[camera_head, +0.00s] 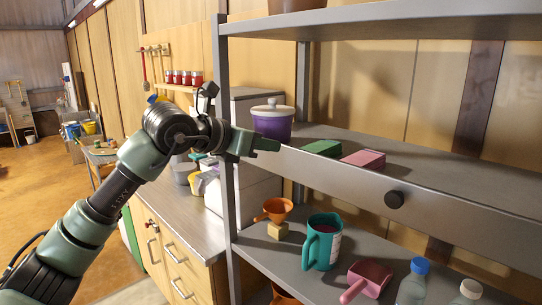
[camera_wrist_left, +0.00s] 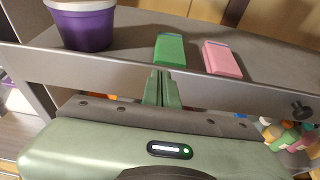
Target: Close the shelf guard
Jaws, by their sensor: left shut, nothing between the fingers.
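The shelf guard (camera_head: 335,178) is a long grey bar along the front edge of the middle shelf (camera_head: 440,148), with a round black knob (camera_head: 394,199). It also crosses the left wrist view (camera_wrist_left: 110,78), with the knob (camera_wrist_left: 301,108) at the right. I cannot tell whether it is latched. My left gripper (camera_head: 270,145) is at the guard's left part, well left of the knob. Its green fingers (camera_wrist_left: 162,88) are shut and empty, pointing at the guard; I cannot tell whether they touch it. My right gripper is not in view.
Behind the guard stand a purple tub (camera_head: 272,122), a green box (camera_head: 322,148) and a pink box (camera_head: 364,158). The lower shelf holds an orange funnel (camera_head: 276,209), a teal mug (camera_head: 322,242), a pink scoop (camera_head: 368,276) and bottles. A grey post (camera_head: 224,130) is close left of the gripper.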

